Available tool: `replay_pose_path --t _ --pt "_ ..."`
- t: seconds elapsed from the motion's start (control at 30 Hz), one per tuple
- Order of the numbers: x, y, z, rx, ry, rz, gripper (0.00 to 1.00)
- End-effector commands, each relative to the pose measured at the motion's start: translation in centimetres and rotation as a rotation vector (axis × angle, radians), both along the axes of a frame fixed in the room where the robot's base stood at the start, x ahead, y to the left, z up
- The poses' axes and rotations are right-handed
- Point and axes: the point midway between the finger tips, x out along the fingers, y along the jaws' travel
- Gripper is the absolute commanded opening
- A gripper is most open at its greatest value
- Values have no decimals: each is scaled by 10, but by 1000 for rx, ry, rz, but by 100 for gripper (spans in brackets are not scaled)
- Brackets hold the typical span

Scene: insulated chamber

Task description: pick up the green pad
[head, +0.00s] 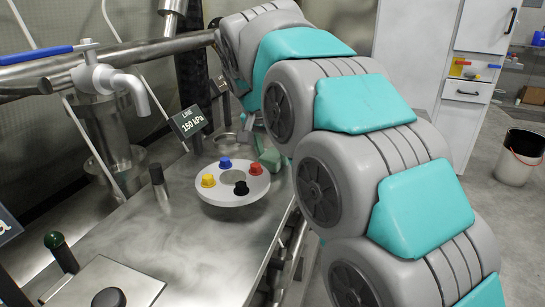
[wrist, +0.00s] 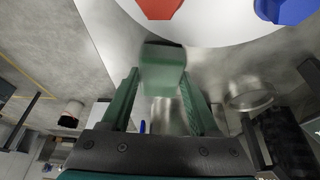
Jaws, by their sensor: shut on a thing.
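The green pad (wrist: 163,68) is a pale green block. In the wrist view it sits between the tips of the two dark green fingers of my gripper (wrist: 160,80), which is shut on it. In the head view the pad (head: 269,159) shows just behind the red knob, at the table's right edge. My arm hides most of the gripper there. I cannot tell whether the pad touches the table.
A white round disc (head: 229,199) with yellow, blue, red and black knobs stands close by on the metal table (head: 170,245). A "150 kPa" sign (head: 190,121), pipes and a tap (head: 127,85) are to the left. A bin (head: 518,160) stands at far right.

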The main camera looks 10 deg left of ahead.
Motion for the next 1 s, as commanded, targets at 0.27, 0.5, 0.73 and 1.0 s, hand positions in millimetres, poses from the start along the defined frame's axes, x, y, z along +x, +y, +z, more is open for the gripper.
replay_pose_path --t 0.27,0.5,0.73,1.0 --pt "1 0 8 3 -5 -2 8" --pt "1 0 20 1 1 -1 8" --pt "1 0 32 2 -2 0 8" --pt "-3 -21 36 2 -3 -2 8"
